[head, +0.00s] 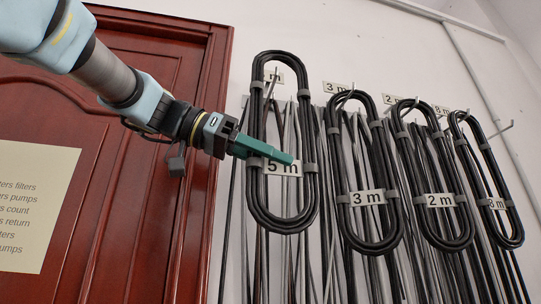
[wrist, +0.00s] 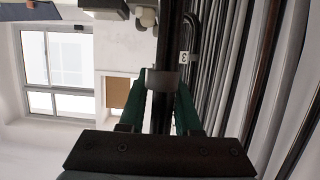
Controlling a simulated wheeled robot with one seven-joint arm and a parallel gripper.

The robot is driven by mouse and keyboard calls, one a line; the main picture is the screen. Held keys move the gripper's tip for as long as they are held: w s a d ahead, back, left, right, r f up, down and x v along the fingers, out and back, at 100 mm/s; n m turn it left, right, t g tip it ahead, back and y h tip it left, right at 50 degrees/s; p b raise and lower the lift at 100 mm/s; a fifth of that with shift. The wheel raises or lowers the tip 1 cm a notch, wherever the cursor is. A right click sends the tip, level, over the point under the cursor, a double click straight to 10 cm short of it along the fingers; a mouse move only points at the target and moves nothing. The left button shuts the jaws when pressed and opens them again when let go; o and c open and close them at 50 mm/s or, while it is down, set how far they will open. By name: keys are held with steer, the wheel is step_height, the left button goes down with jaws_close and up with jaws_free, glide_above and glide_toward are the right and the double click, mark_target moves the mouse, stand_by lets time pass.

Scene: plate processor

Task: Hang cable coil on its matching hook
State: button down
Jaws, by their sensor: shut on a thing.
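The black cable coil tagged 5 m (head: 312,195) is a long upright loop with grey ties, in front of the wall. My gripper (head: 288,158), with green fingers, is shut on its left strand near the tag. In the wrist view a dark strand with a grey tie (wrist: 163,80) sits between the green fingers. A hook (head: 271,84) and a wall label (head: 275,77) show through the coil's upper opening; the label's number is hidden. The coil's top is above this hook, and I cannot tell whether they touch.
Coils tagged 3 m (head: 397,215), 2 m (head: 466,220) and 8 m (head: 518,225) hang in a row to the right. A bare hook (head: 500,130) sticks out at far right. Long straight cables hang behind the coils. A red door (head: 110,215) with a paper notice (head: 35,200) is left.

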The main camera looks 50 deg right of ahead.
steer(key=shift+w+d+p, duration=0.3)
steer(key=shift+w+d, duration=0.4)
steer(key=shift+w, duration=0.3)
steer(key=shift+w+d+f+p, duration=0.15)
steer(key=shift+w+d+f, duration=0.1)
steer(key=shift+f, duration=0.3)
steer(key=shift+w+d+f+p, duration=0.15)
steer(key=shift+w+f, duration=0.1)
steer(key=shift+f, duration=0.25)
steer(key=c, duration=0.5)
jaws_free()
steer(key=shift+f, duration=0.15)
steer(key=shift+w, duration=0.1)
steer(key=b+v, duration=0.1)
steer(key=v, duration=1)
steer(key=shift+b, duration=0.4)
